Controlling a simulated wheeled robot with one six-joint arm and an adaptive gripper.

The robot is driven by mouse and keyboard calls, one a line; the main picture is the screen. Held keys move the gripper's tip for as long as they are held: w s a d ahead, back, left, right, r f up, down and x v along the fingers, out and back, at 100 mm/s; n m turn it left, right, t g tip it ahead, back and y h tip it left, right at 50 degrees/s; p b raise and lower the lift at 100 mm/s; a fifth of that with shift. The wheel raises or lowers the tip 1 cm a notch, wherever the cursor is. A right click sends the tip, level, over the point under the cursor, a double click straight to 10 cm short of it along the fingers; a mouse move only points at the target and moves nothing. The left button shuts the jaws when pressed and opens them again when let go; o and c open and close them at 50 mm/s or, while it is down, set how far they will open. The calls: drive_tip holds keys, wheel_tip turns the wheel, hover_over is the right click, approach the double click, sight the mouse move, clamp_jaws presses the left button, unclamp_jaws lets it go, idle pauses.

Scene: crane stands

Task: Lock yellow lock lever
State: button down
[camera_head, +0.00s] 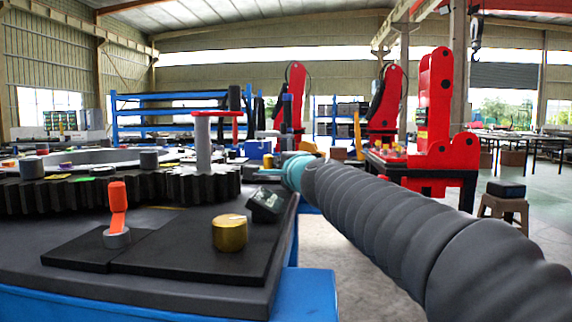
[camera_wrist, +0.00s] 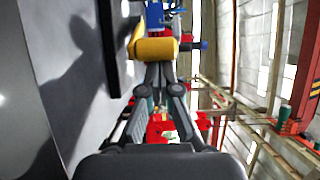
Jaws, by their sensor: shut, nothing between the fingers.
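In the wrist view, a yellow part (camera_wrist: 155,50), which looks like the yellow lock lever, lies just beyond my fingertips and joins blue parts (camera_wrist: 156,15). My gripper (camera_wrist: 160,72) is shut and empty, its tips close to the yellow part; I cannot tell whether they touch it. In the head view, my grey-sleeved arm reaches away to the table's far right edge. A small yellow piece (camera_head: 268,160) shows there by a blue block (camera_head: 258,149); I cannot tell for sure that it is the lever. My fingers are too small to make out there.
A gold cylinder (camera_head: 230,234), an orange handle (camera_head: 118,203) and a tilted dark block (camera_head: 267,204) stand on the near table. A large black gear (camera_head: 130,190) and a grey post (camera_head: 203,145) are behind. Red crane stands (camera_head: 437,110) rise at right.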

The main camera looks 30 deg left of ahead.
drive_tip(key=shift+s+a, duration=0.25)
drive_tip(key=shift+s, duration=0.1)
drive_tip(key=shift+s+d, duration=0.35)
drive_tip(key=shift+d, duration=0.05)
drive_tip(key=shift+s+d+g, duration=0.25)
drive_tip(key=shift+s+g, duration=0.05)
drive_tip(key=shift+s, duration=0.35)
drive_tip(key=shift+s+d, duration=0.2)
drive_tip(key=shift+d, duration=0.55)
drive_tip(key=shift+s+d, duration=0.15)
drive_tip(key=shift+d, duration=0.6)
drive_tip(key=shift+v, duration=0.8)
drive_tip(key=shift+s+d+f, duration=0.1)
drive_tip(key=shift+d+f, duration=0.1)
drive_tip(key=shift+f, duration=0.05)
